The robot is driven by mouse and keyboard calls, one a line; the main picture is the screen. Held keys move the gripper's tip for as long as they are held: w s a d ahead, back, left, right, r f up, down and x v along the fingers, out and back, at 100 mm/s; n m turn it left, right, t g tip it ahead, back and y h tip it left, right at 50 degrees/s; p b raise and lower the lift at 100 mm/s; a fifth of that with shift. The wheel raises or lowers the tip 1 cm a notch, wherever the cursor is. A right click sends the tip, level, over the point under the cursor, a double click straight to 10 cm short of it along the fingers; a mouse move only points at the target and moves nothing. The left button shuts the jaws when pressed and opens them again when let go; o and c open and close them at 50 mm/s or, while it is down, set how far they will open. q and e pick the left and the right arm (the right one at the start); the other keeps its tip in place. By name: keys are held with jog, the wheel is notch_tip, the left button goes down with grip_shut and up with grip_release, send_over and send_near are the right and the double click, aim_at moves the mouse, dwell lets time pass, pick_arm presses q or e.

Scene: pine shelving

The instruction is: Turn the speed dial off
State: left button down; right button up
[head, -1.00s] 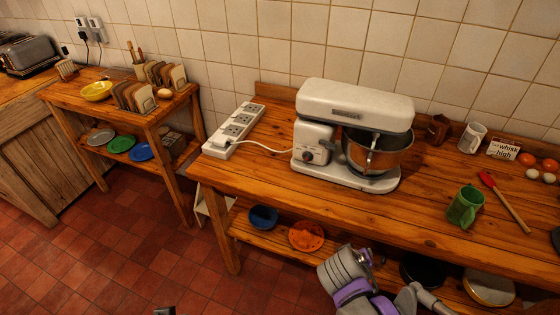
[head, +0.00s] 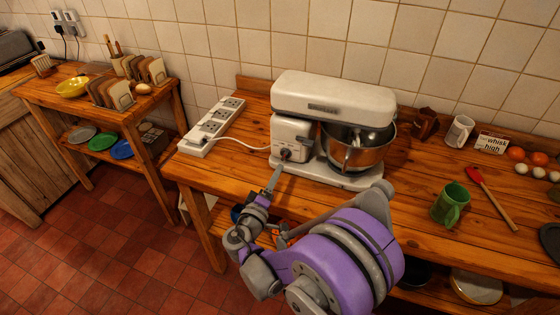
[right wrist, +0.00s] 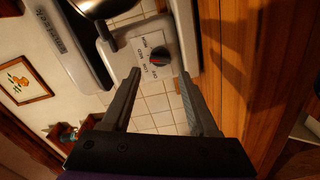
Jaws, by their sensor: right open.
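A white stand mixer (head: 340,98) with a steel bowl (head: 362,150) stands on the wooden bench. Its speed dial (head: 286,154) is on the lower left front, partly hidden by my gripper in the head view. In the right wrist view the dial (right wrist: 158,58) is dark with a red mark, with lettering around it. My right gripper (head: 276,172) is just in front of the dial in the head view. In the right wrist view its fingers (right wrist: 158,75) are open, with the dial showing between and beyond the tips; contact cannot be told. My left gripper is not in view.
A white power strip (head: 213,125) with the mixer's cable lies left of the mixer. A green mug (head: 450,204), a red spatula (head: 490,196), a white mug (head: 459,130) and eggs stand to the right. A lower shelf runs under the bench.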

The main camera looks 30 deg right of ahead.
aim_at(285, 155)
jog(key=x, duration=0.7)
jog(key=shift+w+p, duration=0.1)
jog(key=shift+p, duration=0.25)
grip_shut()
